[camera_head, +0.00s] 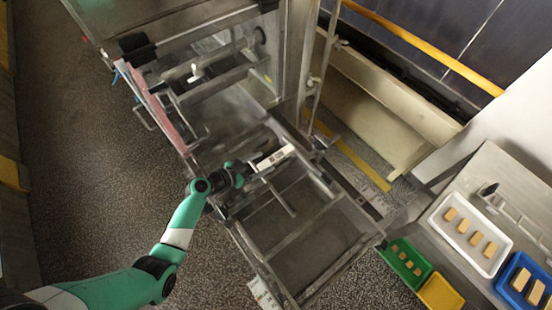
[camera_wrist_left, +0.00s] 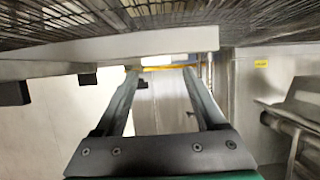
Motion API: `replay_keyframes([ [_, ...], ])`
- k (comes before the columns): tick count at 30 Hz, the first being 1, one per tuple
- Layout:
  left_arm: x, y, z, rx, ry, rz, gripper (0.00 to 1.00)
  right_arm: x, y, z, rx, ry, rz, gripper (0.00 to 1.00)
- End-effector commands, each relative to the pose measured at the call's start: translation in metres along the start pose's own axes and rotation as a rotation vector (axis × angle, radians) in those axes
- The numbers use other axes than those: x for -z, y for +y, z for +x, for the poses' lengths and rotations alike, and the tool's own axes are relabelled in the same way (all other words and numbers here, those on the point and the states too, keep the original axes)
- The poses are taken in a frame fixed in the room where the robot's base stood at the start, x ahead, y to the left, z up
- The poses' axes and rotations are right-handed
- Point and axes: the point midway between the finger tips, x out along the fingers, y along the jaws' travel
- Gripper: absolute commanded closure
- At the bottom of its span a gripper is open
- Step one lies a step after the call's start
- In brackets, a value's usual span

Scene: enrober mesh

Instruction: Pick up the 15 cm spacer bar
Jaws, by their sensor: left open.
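A short pale bar with dark marks (camera_head: 273,158) lies across the machine's frame in the head view and looks like the spacer bar; its marks are too small to read. My left gripper (camera_head: 248,170) is right beside its left end. In the left wrist view, my left gripper (camera_wrist_left: 162,70) is open, its two fingers well apart with nothing between them. A long pale bar (camera_wrist_left: 150,44) crosses just above and beyond the fingertips there, probably the same bar. I cannot tell whether the fingers touch it. My right gripper is in neither view.
Wire mesh (camera_wrist_left: 200,14) runs overhead in the left wrist view. The open metal frame (camera_head: 300,225) lies below the bar in the head view. At the right, a white tray (camera_head: 437,219), a blue tray (camera_head: 503,292), and a green tray (camera_head: 388,258) hold tan blocks; a yellow tray (camera_head: 440,294) stands near.

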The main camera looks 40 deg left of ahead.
Motion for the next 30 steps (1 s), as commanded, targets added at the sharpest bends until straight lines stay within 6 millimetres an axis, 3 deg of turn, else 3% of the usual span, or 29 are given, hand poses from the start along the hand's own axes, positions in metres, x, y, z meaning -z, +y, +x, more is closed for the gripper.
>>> replay_keyframes([
  [7, -0.002, 0.002, 0.039, -0.003, 0.001, 0.001, 0.28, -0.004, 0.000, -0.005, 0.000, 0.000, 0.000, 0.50],
  [15, -0.001, 0.002, 0.044, 0.000, 0.001, 0.000, 0.28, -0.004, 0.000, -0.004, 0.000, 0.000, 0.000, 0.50],
  [27, -0.001, 0.002, 0.044, -0.001, 0.000, 0.000, 0.98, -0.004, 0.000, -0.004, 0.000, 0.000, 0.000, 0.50],
  [30, -0.001, 0.002, 0.044, -0.001, 0.000, 0.000, 1.00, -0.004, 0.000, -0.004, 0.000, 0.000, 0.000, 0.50],
])
